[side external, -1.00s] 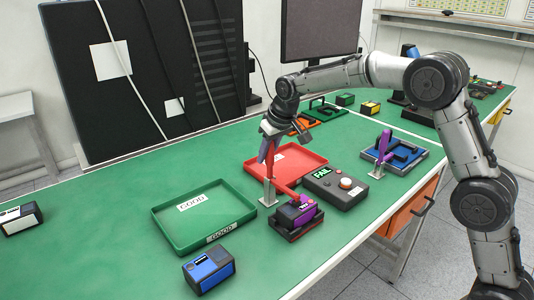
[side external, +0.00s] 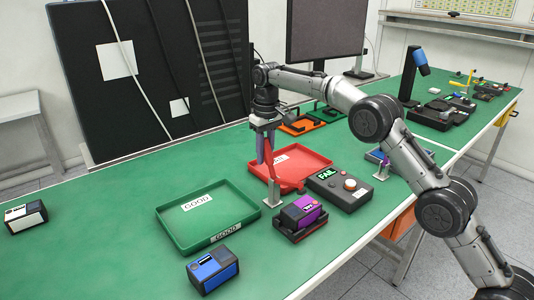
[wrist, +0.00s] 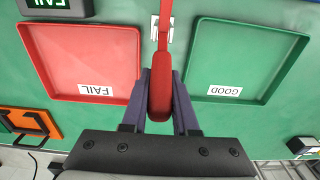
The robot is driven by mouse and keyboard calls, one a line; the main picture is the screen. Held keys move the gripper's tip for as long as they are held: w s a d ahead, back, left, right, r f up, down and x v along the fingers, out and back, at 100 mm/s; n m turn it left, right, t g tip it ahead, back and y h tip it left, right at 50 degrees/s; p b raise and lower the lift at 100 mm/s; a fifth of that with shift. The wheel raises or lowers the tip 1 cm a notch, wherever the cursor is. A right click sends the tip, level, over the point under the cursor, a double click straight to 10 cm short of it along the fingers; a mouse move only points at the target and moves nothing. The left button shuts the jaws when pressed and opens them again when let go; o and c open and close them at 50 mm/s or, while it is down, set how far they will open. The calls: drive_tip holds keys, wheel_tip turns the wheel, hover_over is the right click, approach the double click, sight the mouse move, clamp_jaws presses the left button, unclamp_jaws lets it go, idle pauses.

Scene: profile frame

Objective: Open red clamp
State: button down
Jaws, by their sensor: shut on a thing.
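The red clamp (side external: 272,172) stands on a metal bracket between the green and red trays. In the wrist view my gripper (wrist: 160,88) is shut on the red handle (wrist: 163,62), which runs away toward the metal bracket (wrist: 154,28). The purple device sits in a dark red and black fixture (side external: 303,231).
A green GOOD tray (side external: 170,233) lies left of the clamp and a red FAIL tray (side external: 318,160) behind it. A black box showing FAIL (side external: 325,188) is to the right. A blue device (side external: 212,270) stands front left.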

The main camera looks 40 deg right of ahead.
sight(266, 141)
drive_tip(key=shift+w+g, duration=0.15)
drive_tip(key=shift+g, duration=0.15)
idle(0.4)
drive_tip(key=c, duration=0.7)
unclamp_jaws()
drive_tip(key=shift+f, duration=0.1)
drive_tip(key=shift+r, duration=1.4)
drive_tip(key=shift+s+r, duration=0.35)
drive_tip(key=shift+r, duration=0.3)
drive_tip(key=shift+s+d+r, duration=0.1)
drive_tip(key=shift+s+r, duration=1.4)
drive_tip(key=shift+s, duration=0.75)
drive_tip(key=shift+s+d+r, duration=0.1)
drive_tip(key=shift+s+r, duration=1.4)
drive_tip(key=shift+s, duration=0.7)
drive_tip(key=shift+s+d+r, duration=0.1)
drive_tip(key=shift+s+r, duration=1.4)
drive_tip(key=shift+s, duration=0.75)
